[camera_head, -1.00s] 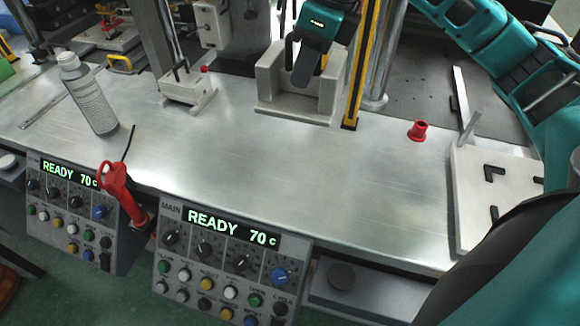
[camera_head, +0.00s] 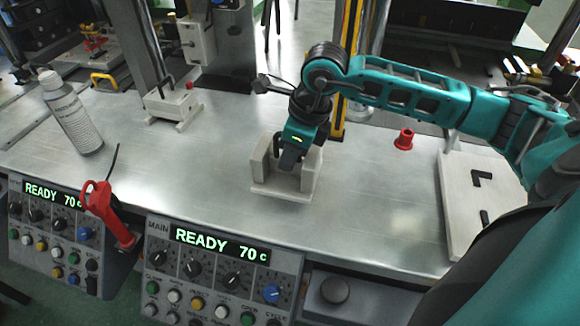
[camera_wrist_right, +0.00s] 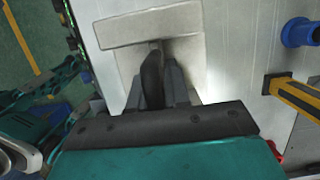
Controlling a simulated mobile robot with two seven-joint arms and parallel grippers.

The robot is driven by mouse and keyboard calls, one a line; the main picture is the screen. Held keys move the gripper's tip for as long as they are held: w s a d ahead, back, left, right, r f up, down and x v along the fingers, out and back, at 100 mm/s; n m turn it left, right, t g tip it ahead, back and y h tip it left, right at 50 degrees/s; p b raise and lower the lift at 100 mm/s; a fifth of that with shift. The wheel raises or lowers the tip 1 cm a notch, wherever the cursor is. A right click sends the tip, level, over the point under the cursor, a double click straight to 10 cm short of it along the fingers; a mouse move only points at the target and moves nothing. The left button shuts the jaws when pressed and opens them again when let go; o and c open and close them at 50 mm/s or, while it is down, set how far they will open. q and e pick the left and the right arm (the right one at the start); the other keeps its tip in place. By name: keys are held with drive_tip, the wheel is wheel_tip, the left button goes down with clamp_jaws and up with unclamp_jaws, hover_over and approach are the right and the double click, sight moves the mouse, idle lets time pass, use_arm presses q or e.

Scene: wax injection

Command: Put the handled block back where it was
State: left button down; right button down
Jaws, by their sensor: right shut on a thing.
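The handled block (camera_head: 283,189) is pale grey, with a flat base and upright side walls. In the head view it is near the middle of the metal table, roughly upright. I cannot tell whether its base touches the table. My right gripper (camera_head: 290,160) points down between the side walls and is shut on the block's middle part, which the fingers hide. In the right wrist view the block (camera_wrist_right: 150,30) lies beyond the closed fingers (camera_wrist_right: 162,65). A pale plate with black corner marks (camera_head: 455,200) lies at the table's right. My left gripper is not in view.
A red cup-shaped part (camera_head: 404,139) is right of a yellow-black post (camera_head: 349,50). Control boxes (camera_head: 220,270) line the front edge. The table between block and plate is clear.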

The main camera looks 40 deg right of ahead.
drive_tip(key=shift+f, duration=1.75)
drive_tip(key=shift+f, duration=0.2)
drive_tip(key=c, duration=1.1)
unclamp_jaws()
drive_tip(key=v, duration=1.2)
drive_tip(key=shift+r, duration=0.15)
